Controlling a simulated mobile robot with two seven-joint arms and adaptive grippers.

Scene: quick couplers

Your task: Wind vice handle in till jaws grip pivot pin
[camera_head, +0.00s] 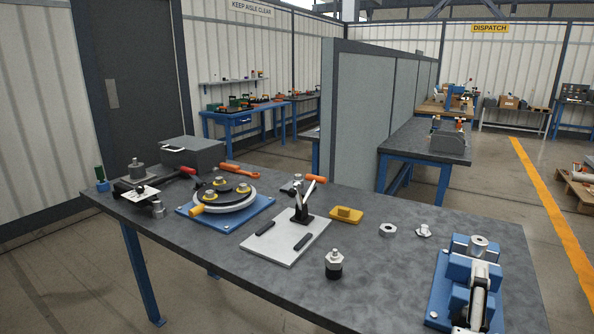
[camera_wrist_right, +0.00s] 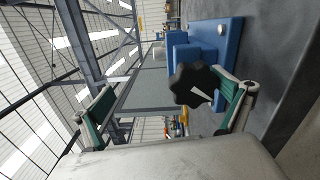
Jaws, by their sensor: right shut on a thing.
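The blue vice (camera_head: 462,250) stands at the right end of the bench. A silver round pin (camera_head: 478,243) stands upright at its jaws; I cannot tell whether the jaws touch it. In the right wrist view the vice's blue body (camera_wrist_right: 228,40) is at the upper right, with the black lobed handle (camera_wrist_right: 193,84) in front of it. In the head view my right arm's end covers the near part of the vice. My left gripper is not in view.
A hex nut (camera_head: 388,230), a small fitting (camera_head: 423,231) and a black-based coupler (camera_head: 334,264) stand left of the vice. Bare bench lies between.

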